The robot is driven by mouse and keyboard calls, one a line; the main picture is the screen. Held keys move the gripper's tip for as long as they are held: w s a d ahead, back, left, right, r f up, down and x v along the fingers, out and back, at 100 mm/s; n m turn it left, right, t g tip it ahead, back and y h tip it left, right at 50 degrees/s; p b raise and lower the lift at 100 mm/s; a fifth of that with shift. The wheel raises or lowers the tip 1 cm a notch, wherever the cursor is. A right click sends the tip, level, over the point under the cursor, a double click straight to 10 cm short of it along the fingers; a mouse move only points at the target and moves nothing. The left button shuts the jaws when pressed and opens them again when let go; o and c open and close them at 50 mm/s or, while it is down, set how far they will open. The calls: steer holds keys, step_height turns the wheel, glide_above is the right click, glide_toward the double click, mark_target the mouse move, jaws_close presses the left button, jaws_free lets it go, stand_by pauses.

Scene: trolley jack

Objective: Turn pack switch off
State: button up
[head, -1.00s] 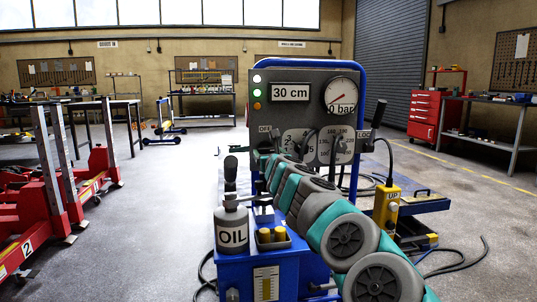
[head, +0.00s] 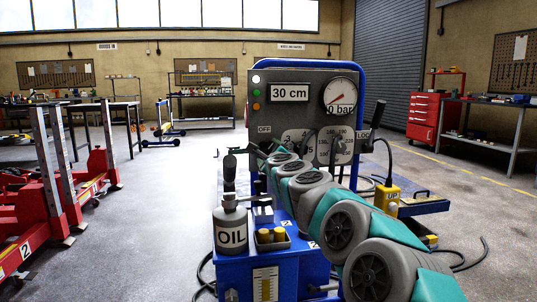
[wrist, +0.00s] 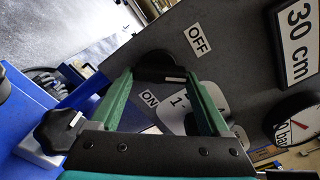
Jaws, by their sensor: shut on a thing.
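The pack switch is a black knob (wrist: 158,66) with a white mark, on the grey panel (wrist: 240,75) between the OFF label (wrist: 198,38) and the ON label (wrist: 150,99). My gripper (wrist: 166,76) has its two green fingers on either side of the knob and is shut on it. In the head view my gripper (head: 264,156) is at the panel's lower left, below the OFF label (head: 264,128). My arm and gripper hide the knob there.
An oil can (head: 231,230) and a tray of yellow caps (head: 272,238) stand on the blue pack (head: 232,278), close to my arm. A lever (head: 377,115) and a yellow UP pendant (head: 388,194) are at the right. Red jacks (head: 60,215) stand at the left.

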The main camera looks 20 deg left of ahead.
steer(key=n, duration=0.4)
steer(key=shift+a+n, duration=0.1)
steer(key=shift+n, duration=2)
steer(key=o, duration=1.2)
steer(key=shift+r, duration=0.1)
steer(key=shift+s, duration=0.1)
